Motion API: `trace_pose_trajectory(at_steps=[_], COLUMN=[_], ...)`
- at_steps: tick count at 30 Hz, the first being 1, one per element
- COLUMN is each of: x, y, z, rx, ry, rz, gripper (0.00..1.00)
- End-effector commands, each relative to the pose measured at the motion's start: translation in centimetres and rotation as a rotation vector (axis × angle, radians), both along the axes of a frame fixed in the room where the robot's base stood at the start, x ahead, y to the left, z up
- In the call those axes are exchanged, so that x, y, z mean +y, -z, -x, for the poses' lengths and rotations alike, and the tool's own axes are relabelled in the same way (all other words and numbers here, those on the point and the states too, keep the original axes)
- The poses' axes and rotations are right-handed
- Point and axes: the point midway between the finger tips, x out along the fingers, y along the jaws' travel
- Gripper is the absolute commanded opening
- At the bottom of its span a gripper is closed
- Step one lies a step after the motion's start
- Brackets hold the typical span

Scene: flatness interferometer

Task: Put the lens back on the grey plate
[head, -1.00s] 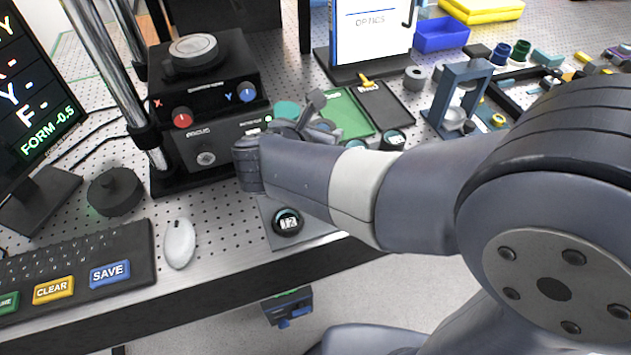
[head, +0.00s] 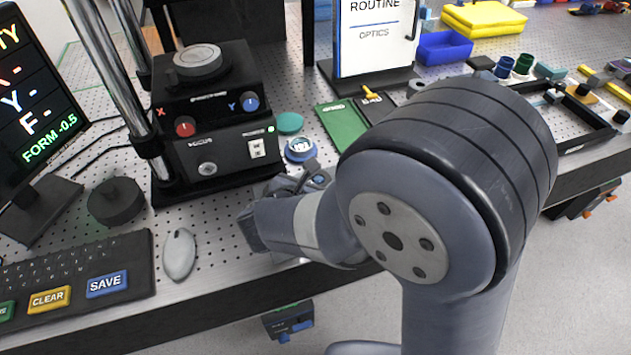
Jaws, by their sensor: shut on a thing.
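My gripper (head: 308,178) is low over the bench, in front of the black instrument and near the bench's front edge. My forearm and wrist cover much of it. It is shut on a small dark, bluish thing, apparently the lens (head: 319,179), mostly hidden. The grey plate (head: 286,260) lies under my wrist and only a sliver of it shows. Whether the held thing touches the plate cannot be seen.
The black instrument (head: 215,125) with red and blue knobs stands behind left. A blue-rimmed round piece (head: 300,150) and a teal disc (head: 289,122) are close behind my gripper. A green mat (head: 342,123) lies to the right; a mouse (head: 179,253) lies left.

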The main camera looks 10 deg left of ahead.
Motion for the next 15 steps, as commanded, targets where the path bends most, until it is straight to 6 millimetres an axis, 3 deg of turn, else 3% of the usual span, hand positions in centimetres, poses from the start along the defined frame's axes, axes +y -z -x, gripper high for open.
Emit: trace_pose_trajectory(at_steps=[9,10,15], x=[0.00,-0.01,-0.01], y=[0.43,0.32,0.25], z=[-0.01,0.00,0.00], rx=[0.000,0.000,0.000], ry=[0.000,0.000,0.000], rz=[-0.001,-0.001,-0.001], gripper=[0.23,0.51,0.65])
